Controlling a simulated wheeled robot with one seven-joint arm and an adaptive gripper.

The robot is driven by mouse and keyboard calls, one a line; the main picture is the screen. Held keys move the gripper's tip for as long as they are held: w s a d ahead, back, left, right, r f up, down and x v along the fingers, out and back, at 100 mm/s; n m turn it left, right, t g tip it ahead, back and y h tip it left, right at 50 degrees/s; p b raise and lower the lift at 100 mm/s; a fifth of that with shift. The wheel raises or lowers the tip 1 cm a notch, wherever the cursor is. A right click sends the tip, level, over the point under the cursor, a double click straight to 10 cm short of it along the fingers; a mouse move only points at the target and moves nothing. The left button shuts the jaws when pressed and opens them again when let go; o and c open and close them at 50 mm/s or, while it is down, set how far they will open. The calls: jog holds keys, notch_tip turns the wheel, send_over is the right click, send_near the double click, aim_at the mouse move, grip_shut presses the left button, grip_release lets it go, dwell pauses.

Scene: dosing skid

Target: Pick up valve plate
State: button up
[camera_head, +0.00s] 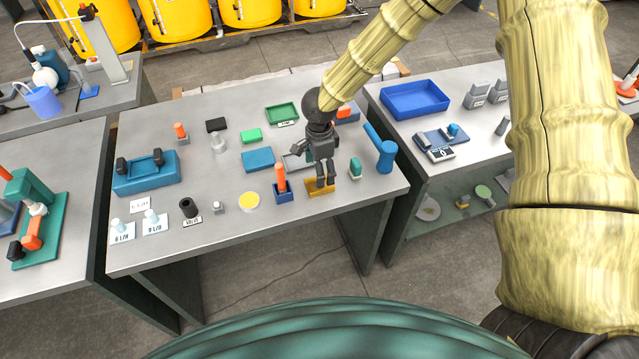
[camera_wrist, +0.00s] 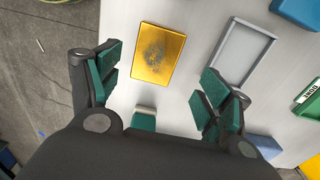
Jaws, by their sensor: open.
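A flat gold plate, which I take to be the valve plate, lies on the middle table below my gripper. In the head view the plate (camera_head: 317,194) is partly hidden by my gripper (camera_head: 325,182). In the wrist view the plate (camera_wrist: 159,54) shows whole, with a darker speckled patch in its middle. My gripper (camera_wrist: 161,88) is open and empty, with its green-padded fingers spread wide to either side. The plate lies between and slightly beyond the fingertips in that view. They look apart from it; the height gap is hard to judge.
A shallow grey tray (camera_wrist: 263,61) lies right of the plate in the wrist view. A green-and-white block (camera_head: 355,168) stands close by. A blue holder (camera_head: 284,197) with an orange handle is left of the plate, and a blue mallet-shaped part (camera_head: 386,157) is right. The front table edge is near.

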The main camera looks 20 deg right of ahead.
jog(key=shift+s+a+f+p, duration=0.1)
jog(key=shift+s+f+p, duration=0.1)
jog(key=shift+f, duration=0.15)
jog(key=shift+s+f+p, duration=0.1)
jog(key=shift+f+p, duration=0.1)
jog(key=shift+f, duration=0.1)
jog(key=shift+f+p, duration=0.45)
jog(key=shift+f, duration=1.35)
jog(key=shift+c, duration=0.4)
jog(key=c, duration=1.2)
jog(key=shift+r, duration=0.1)
jog(key=shift+c, duration=0.2)
